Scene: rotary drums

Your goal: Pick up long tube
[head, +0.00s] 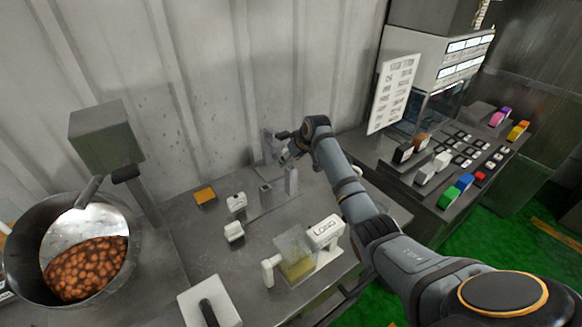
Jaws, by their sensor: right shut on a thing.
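My right gripper (283,152) is over the back part of the grey work table, near the wall. It is shut on a pale grey upright piece (267,146), which looks like the long tube. The gripper and wrist hide part of it, and I cannot tell whether its lower end touches the table. Another grey upright piece (291,182) stands just in front of the gripper, and a shorter one (265,188) stands to its left. My left gripper is not in view.
A drum of brown pieces (85,268) is at left. On the table are an orange square (204,195), small white fixtures (236,203), a clear yellowish container (296,258) and a white labelled device (325,231). A bench with coloured blocks (464,181) and a sign (394,92) is at right.

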